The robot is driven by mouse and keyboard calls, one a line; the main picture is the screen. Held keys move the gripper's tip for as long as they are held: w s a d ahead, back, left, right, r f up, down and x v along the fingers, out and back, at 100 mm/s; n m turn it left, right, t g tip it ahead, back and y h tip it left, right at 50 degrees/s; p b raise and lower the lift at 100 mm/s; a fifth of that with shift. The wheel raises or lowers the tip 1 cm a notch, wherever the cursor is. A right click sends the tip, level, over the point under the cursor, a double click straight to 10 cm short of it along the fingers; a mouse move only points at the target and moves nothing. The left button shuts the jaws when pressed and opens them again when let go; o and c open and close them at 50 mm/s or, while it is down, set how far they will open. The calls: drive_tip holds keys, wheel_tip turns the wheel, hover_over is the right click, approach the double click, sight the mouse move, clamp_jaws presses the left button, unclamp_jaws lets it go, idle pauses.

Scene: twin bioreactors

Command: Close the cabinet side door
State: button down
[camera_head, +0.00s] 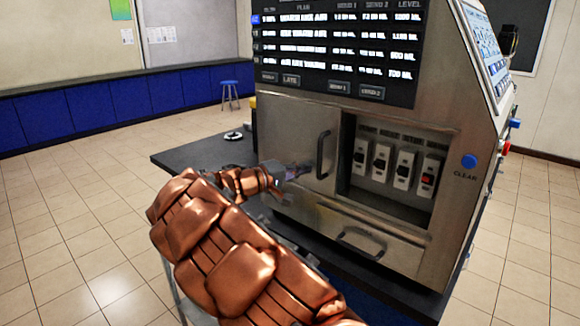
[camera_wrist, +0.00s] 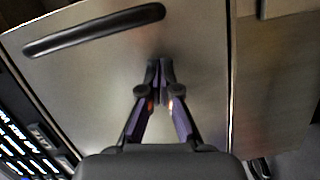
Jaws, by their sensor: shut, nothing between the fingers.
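The grey metal cabinet (camera_head: 410,115) stands on a dark table. Its door panel (camera_head: 290,135) with a dark upright handle (camera_head: 323,155) lies left of an uncovered compartment (camera_head: 345,165) holding several switches (camera_head: 381,160). The panel does not cover this opening. My gripper (camera_head: 306,170) is at the panel, just left of the handle's lower end. In the wrist view my gripper's fingertips (camera_wrist: 160,65) are together and empty against the background of the door panel (camera_wrist: 195,45), beside the black handle (camera_wrist: 95,30). I cannot tell whether they touch the panel.
A lit display (camera_head: 340,45) sits above the door, and a drawer with a handle (camera_head: 362,242) below it. A blue CLEAR button (camera_head: 469,161) is on the right.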

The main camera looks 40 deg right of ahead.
drive_tip(key=shift+s+d+f+p, duration=0.15)
drive_tip(key=shift+s, duration=0.6)
drive_tip(key=shift+s+d+f+p, duration=0.15)
drive_tip(key=shift+s, duration=0.6)
